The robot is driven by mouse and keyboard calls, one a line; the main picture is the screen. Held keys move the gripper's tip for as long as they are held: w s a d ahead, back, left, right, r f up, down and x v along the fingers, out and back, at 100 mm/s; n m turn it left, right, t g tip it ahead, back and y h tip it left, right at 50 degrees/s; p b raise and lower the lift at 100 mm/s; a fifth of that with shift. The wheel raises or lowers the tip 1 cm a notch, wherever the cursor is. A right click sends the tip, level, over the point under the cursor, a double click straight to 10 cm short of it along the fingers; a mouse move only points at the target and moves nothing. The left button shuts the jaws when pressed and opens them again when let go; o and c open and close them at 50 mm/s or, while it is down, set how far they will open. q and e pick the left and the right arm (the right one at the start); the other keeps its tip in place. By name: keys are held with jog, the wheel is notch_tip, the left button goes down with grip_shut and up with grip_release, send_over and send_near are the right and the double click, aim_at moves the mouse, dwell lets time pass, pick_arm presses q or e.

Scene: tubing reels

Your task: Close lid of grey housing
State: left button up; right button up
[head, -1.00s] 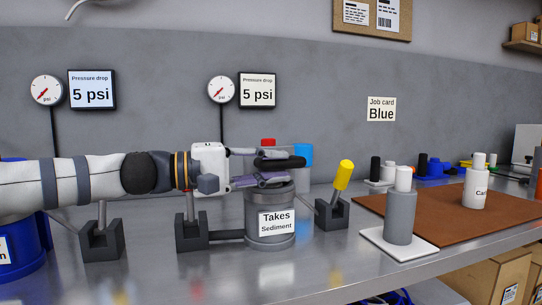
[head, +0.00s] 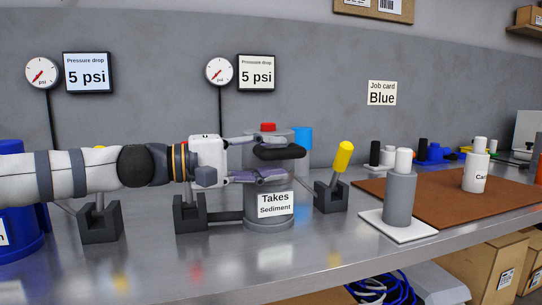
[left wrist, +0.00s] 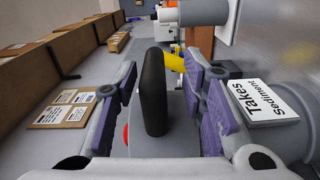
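The grey housing (head: 268,222), labelled "Takes Sediment", stands upright on the bench; its label side also shows at the right of the left wrist view (left wrist: 300,125). A grey lid part (head: 290,137) with a red button (head: 267,127) shows above it. A black handle (head: 281,152) sticks out at the lid. My left gripper (head: 280,158) has one finger above and one below this handle. In the left wrist view the handle (left wrist: 153,92) stands between the open fingers, with gaps on both sides. The fingers hide the join of lid and housing. My right gripper is not in view.
A yellow-handled lever (head: 343,157) in a dark block (head: 331,199) stands just right of the housing. A grey cartridge (head: 400,199) stands on a white pad (head: 397,230). A brown mat (head: 440,200) lies further right. A blue housing (head: 15,240) is at far left.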

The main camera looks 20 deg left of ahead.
pick_arm(q)
jog(key=shift+s+d+r, duration=0.1)
jog(key=shift+s, duration=0.1)
jog(key=v, duration=1.2)
